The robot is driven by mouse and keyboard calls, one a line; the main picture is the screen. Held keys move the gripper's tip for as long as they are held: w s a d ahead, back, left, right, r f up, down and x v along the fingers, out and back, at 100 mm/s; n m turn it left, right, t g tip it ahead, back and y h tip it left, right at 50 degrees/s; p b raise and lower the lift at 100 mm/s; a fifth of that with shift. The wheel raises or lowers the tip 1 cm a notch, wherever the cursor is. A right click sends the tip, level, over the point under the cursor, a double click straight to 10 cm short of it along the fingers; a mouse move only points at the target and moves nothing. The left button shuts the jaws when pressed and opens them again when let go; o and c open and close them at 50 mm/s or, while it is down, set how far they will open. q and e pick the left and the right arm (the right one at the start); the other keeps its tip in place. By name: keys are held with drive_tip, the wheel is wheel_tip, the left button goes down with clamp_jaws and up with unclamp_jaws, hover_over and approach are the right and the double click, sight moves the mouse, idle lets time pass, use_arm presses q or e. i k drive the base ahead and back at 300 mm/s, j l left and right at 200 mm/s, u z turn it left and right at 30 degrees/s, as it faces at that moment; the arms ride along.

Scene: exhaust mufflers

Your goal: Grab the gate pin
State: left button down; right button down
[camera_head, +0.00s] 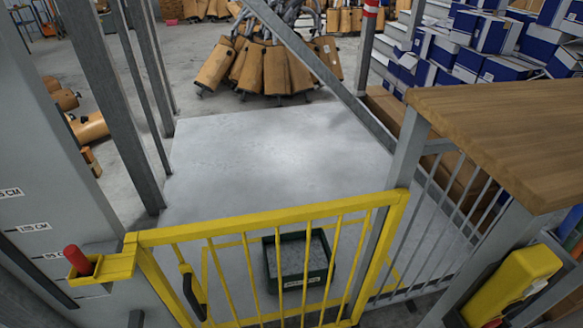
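A short red cylinder (78,260), which looks like the gate pin, stands slightly tilted in a yellow bracket (115,267) at the left end of the yellow gate (270,219). The bracket sits against a grey panel with height marks. The lower part of the red cylinder is hidden in the bracket. The barred gate spans the lower middle of the view. Neither of my grippers is in view.
Behind the gate, a dark green crate (299,262) stands on a pale grey platform (260,150). Grey posts rise at the left. A wooden tabletop (515,130) and a yellow box (512,285) are at the right. Brown mufflers (275,72) and blue-white boxes (500,66) are further back.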

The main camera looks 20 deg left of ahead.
sight(72, 253)
drive_tip(key=j+u, duration=0.1)
drive_tip(key=u, duration=0.85)
drive_tip(key=j+u, duration=0.1)
drive_tip(key=u, duration=0.35)
drive_tip(key=i+u, duration=0.1)
drive_tip(key=u, duration=0.4)
